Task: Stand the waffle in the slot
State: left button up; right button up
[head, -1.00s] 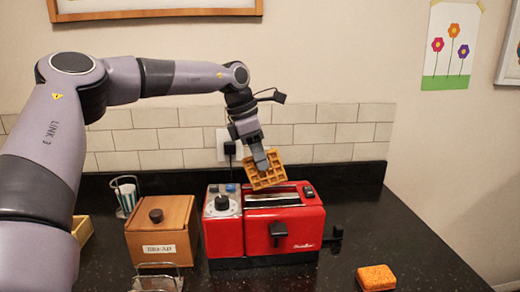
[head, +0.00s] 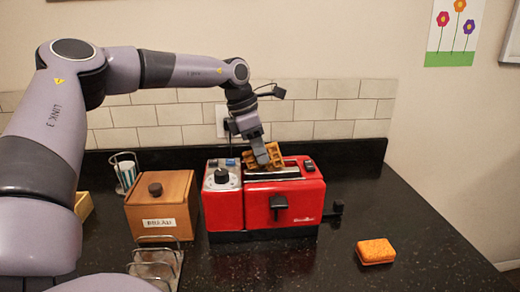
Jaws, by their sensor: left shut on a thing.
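My left gripper (head: 262,158) comes down from above over the red toaster (head: 282,207) and is shut on the golden-brown waffle (head: 278,154). The waffle is tilted and partly hidden behind the gripper. Its lower edge is at the toaster's long top slot (head: 286,172), near the slot's left part. I cannot tell whether that edge is inside the slot or just above it. My right gripper is not in view.
A wooden bread box (head: 161,205) stands left of the toaster, with a wire rack (head: 155,266) in front. An orange sponge-like block (head: 375,251) lies at the right. A cup in a wire holder (head: 126,172) stands behind. The counter at the right is mostly clear.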

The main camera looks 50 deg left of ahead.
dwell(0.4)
pick_arm(q)
jog(key=o, duration=1.2)
jog(key=shift+r, duration=0.1)
jog(key=shift+r+p, duration=0.9)
jog(key=shift+r, duration=3.55)
jog(key=shift+d+f, duration=0.1)
